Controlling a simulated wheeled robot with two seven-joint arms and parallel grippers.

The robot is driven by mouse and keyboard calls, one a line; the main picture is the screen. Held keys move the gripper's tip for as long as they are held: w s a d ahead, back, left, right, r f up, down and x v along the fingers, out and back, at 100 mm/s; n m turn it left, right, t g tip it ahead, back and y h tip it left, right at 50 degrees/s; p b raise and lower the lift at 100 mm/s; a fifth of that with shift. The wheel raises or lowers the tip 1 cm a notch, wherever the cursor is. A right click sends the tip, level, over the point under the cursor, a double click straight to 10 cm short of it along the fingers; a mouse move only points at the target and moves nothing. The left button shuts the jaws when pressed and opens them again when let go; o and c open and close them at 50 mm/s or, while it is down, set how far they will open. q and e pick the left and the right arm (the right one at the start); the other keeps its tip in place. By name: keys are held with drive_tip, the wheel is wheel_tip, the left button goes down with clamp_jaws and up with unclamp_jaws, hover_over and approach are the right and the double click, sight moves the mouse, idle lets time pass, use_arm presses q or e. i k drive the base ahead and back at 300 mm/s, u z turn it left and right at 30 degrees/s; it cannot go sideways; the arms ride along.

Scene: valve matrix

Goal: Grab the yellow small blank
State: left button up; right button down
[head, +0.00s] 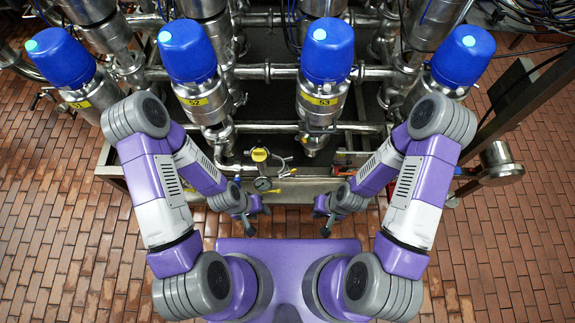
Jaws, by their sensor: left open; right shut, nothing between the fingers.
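A small yellow round piece (260,155) sits on the pipework in the middle of the head view, above a small round gauge (263,184). I cannot tell for certain that it is the yellow small blank. Another small yellow part (276,190) shows just right of the gauge. My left gripper (259,220) is open and empty, below the gauge and apart from the yellow piece. My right gripper (321,222) is shut and empty, to the right of the left one and farther from the yellow piece.
Several valves with blue caps (327,50) and numbered yellow labels stand in a row behind, among steel pipes. A metal frame edge (220,188) runs below the pipework. A steel cylinder (499,163) is at the right. The brick floor (60,220) is open at both sides.

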sight(259, 156)
drive_tip(key=z, duration=0.9)
drive_tip(key=k, duration=0.7)
drive_tip(key=u, duration=0.9)
drive_tip(key=i, duration=0.4)
